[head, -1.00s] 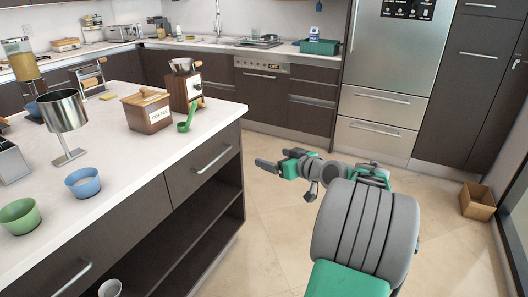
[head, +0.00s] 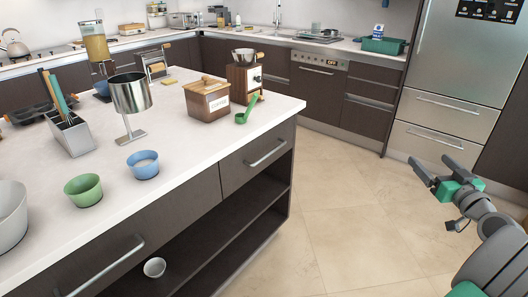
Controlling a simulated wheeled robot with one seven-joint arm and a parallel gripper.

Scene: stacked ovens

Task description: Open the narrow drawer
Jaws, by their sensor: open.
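The island (head: 130,180) has dark drawer fronts under its white top. A shorter drawer (head: 258,155) with a silver bar handle (head: 267,153) is at its right end and looks shut. A longer drawer (head: 150,240) with a bar handle (head: 105,267) is to its left and also looks shut. My gripper (head: 435,167) is open and empty, with its two dark fingers apart. It is over the floor at the right, well away from the island drawers.
Open shelves (head: 235,235) lie below the shorter drawer, with a small white cup (head: 154,267). A green scoop (head: 247,110), wooden box (head: 207,99) and bowls stand on top. Tiled floor (head: 350,220) is clear. Back cabinets (head: 375,100) and a fridge (head: 460,70) line the wall.

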